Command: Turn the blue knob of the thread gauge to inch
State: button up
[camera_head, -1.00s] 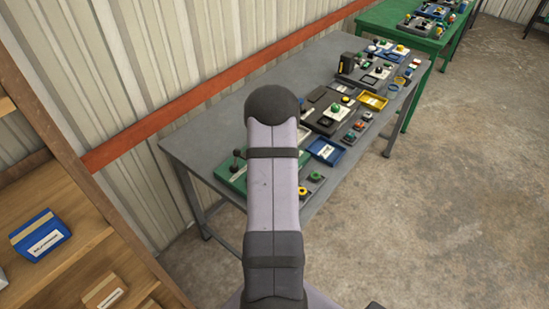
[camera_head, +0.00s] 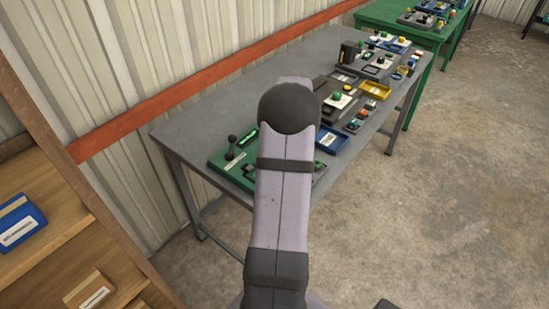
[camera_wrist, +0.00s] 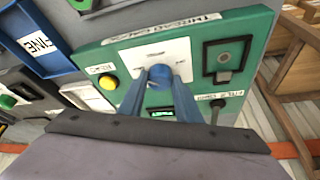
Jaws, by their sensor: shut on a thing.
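The thread gauge is a green panel, seen in the wrist view (camera_wrist: 255,30) with its name on a white label. The blue knob (camera_wrist: 158,73) sits on a white dial plate (camera_wrist: 180,50). My gripper (camera_wrist: 160,80) has its two blue fingers on either side of the knob, shut on it. The small dial markings are too blurred to read. The gripper is hidden in the head view.
On the panel are a yellow button (camera_wrist: 107,82), a small lit display (camera_wrist: 162,114) and a dark lever (camera_wrist: 217,104). A blue tray (camera_wrist: 47,62) lies beside the panel. Other devices and trays crowd the grey table (camera_head: 190,128). A wooden shelf (camera_head: 60,245) stands at the left.

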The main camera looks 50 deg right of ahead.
jog(key=shift+f+n+b, duration=0.1)
jog(key=shift+n+b, duration=0.4)
jog(key=shift+b, duration=0.2)
jog(key=shift+y, duration=0.3)
jog(key=o, duration=1.1)
jog(key=shift+c, duration=0.2)
jog(key=shift+s+r, duration=0.1)
jog(key=shift+r, duration=0.1)
jog(key=b+v, duration=0.2)
jog(key=v, duration=0.5)
